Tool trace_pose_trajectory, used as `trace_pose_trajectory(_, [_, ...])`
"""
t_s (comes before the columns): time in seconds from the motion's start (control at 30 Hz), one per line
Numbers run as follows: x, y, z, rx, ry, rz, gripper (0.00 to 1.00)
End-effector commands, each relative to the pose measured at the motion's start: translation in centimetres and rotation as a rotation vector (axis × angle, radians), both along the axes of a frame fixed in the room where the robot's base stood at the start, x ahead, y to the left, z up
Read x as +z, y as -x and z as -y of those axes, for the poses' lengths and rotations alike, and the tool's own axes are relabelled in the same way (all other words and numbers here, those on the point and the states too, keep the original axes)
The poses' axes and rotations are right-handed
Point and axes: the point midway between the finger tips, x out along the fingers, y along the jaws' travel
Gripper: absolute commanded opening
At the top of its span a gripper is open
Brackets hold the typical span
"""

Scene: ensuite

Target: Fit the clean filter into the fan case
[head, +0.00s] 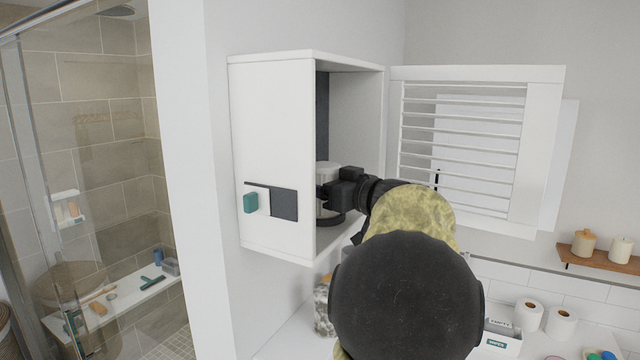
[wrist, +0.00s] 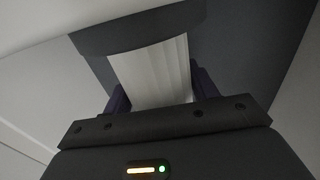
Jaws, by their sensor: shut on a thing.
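The fan case (head: 270,130) is a white box on the wall, open on its right side. Its slatted cover (head: 462,150) stands swung out to the right. My gripper (head: 330,195) reaches into the opening, low in the case, and is shut on the clean filter (head: 327,170), a pale piece with a dark band. In the wrist view the filter (wrist: 152,72) shows white pleats between the fingers of my gripper (wrist: 162,95), with a dark grey band across its far end. A dark surface lies behind it. My arm hides part of the opening, and whether the filter touches the case is unclear.
A dark plate with a teal tab (head: 250,203) is on the case's left face. Below are a counter with toilet rolls (head: 528,313) and a small labelled box (head: 502,338). A wooden shelf (head: 603,258) is at right, a glass shower at left.

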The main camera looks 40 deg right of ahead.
Motion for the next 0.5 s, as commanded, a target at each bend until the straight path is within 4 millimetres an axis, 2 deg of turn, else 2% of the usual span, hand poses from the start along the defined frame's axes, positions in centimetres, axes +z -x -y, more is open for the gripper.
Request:
trace_pose_trajectory(0.2, [-0.4,0.0,0.0,0.0,0.0,0.0,0.34])
trace_pose_trajectory(0.23, [-0.4,0.0,0.0,0.0,0.0,0.0,0.6])
trace_pose_trajectory(0.33, [-0.35,0.0,0.0,0.0,0.0,0.0,0.8])
trace_pose_trajectory(0.37, [-0.35,0.0,0.0,0.0,0.0,0.0,0.84])
trace_pose_trajectory(0.5, [-0.35,0.0,0.0,0.0,0.0,0.0,0.84])
